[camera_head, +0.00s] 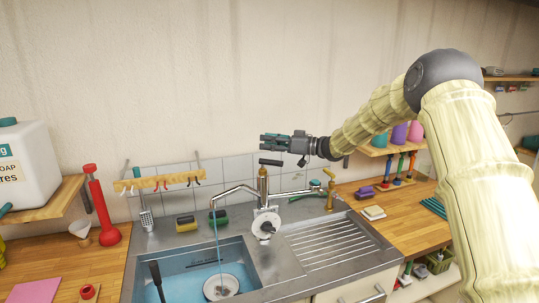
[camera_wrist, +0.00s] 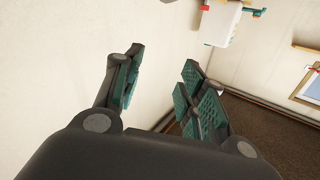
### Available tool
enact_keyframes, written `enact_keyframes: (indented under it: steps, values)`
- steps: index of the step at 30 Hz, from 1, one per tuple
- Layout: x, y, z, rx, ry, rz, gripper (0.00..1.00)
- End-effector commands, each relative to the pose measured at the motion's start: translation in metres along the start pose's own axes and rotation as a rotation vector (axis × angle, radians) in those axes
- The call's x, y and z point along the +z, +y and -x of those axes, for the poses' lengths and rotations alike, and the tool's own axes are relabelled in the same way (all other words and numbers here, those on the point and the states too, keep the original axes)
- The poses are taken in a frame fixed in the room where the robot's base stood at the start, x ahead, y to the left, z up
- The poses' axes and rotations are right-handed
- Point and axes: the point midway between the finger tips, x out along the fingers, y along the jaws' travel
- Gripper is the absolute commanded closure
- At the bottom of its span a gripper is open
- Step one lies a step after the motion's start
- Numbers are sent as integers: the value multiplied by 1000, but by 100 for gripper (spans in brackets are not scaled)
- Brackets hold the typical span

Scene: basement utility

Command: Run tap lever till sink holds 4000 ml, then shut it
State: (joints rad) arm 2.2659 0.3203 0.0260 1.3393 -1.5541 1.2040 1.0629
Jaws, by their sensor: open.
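The tap (camera_head: 263,192) stands behind the sink on a brass-coloured stem, with a dark lever (camera_head: 270,162) on top. Its spout reaches left over the sink basin (camera_head: 175,262), and a thin blue stream (camera_head: 217,248) falls from it. Bluish water (camera_head: 186,277) lies in the basin; I cannot read its volume. A white round dial (camera_head: 265,224) sits below the tap body. My gripper (camera_head: 263,142) is just above the lever in the picture, pointing left; I cannot tell its exact distance. In the wrist view its green-padded fingers (camera_wrist: 158,88) are apart with nothing between them.
A ribbed drainboard (camera_head: 335,242) lies right of the basin. Sponges (camera_head: 203,220) and a hook rail (camera_head: 160,182) are at the back left. A red plunger-like tool (camera_head: 101,205) stands left of the sink. A smaller brass tap (camera_head: 330,187) is to the right.

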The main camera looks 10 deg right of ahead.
Motion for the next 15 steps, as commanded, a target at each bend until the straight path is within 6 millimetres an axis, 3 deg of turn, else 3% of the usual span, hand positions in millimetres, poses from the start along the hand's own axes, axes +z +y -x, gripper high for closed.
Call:
enact_keyframes:
  steps: [6, 15]
  values:
    - [-20, -4, 1, 1, 0, 1, 59]
    - [-24, -4, 1, 1, 0, 0, 59]
